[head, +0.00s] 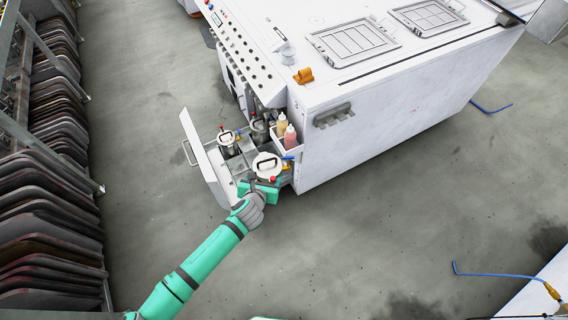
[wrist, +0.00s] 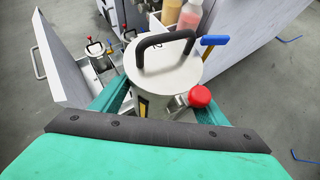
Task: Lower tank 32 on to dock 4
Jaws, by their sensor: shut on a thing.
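A pale tank with a white round lid, a black handle and a red knob (head: 267,163) is between the fingers of my gripper (head: 262,188). In the wrist view, the teal fingers of my gripper (wrist: 158,106) are shut on both sides of this tank (wrist: 165,76), which looks upright. A mark on its lid is partly hidden by the handle, so I cannot read the full number. The tank is at the near right part of an open drawer (head: 215,180). I cannot tell whether it touches the drawer floor. The dock beneath is hidden, and no dock number is legible.
Two other tanks (head: 229,141) (head: 259,128) stand further back in the drawer. Two sauce-like bottles (head: 290,137) stand in a white holder beside the held tank. The white machine (head: 390,120) rises on the right. Dark plates (head: 50,225) are racked at left, with open floor between.

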